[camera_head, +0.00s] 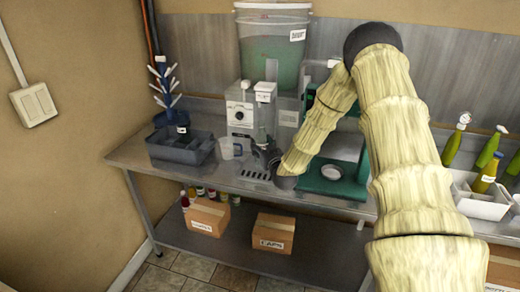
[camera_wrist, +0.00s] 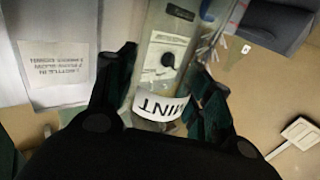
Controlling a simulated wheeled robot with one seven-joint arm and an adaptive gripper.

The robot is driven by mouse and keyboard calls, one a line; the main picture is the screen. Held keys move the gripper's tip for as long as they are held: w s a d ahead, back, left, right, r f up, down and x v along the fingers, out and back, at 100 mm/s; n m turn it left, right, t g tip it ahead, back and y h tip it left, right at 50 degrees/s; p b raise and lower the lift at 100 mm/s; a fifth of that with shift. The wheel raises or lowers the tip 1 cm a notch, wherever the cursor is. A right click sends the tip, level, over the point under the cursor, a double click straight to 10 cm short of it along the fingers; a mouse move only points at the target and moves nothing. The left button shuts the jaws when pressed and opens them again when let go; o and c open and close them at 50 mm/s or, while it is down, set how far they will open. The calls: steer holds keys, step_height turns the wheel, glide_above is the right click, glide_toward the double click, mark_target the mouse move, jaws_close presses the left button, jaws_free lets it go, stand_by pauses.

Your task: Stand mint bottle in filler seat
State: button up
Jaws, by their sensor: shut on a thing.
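The mint bottle shows in the wrist view by its white label reading MINT (camera_wrist: 160,106), between my two dark fingers. In the head view a slim bottle (camera_head: 262,134) stands roughly upright in front of the white filler (camera_head: 240,108). My gripper (camera_head: 272,160) is shut on the bottle, close to the filler's front. The slotted drip tray (camera_head: 256,175) lies just below. The bottle's base and the seat are hidden by my gripper, so I cannot tell whether they touch.
A clear jug (camera_head: 231,147) stands left of my gripper, near a grey crate (camera_head: 180,148) and a blue drying rack (camera_head: 163,82). A green press stand (camera_head: 335,183) is close on the right. A large bucket (camera_head: 272,45) stands above. Green bottles (camera_head: 488,146) are far right.

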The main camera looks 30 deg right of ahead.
steer(key=shift+w+d+f+b, duration=0.15)
steer(key=shift+w+d+b, duration=0.55)
steer(key=shift+w+d, duration=0.8)
steer(key=shift+s+d, duration=0.1)
steer(key=shift+d, duration=0.05)
steer(key=shift+s+f+b, duration=0.1)
steer(key=shift+f+b, duration=0.95)
steer(key=shift+b, duration=0.4)
stand_by(1.4)
stand_by(0.3)
steer(key=o, duration=1.2)
steer(key=shift+s, duration=0.1)
steer(key=v, duration=1.1)
steer(key=shift+s, duration=0.4)
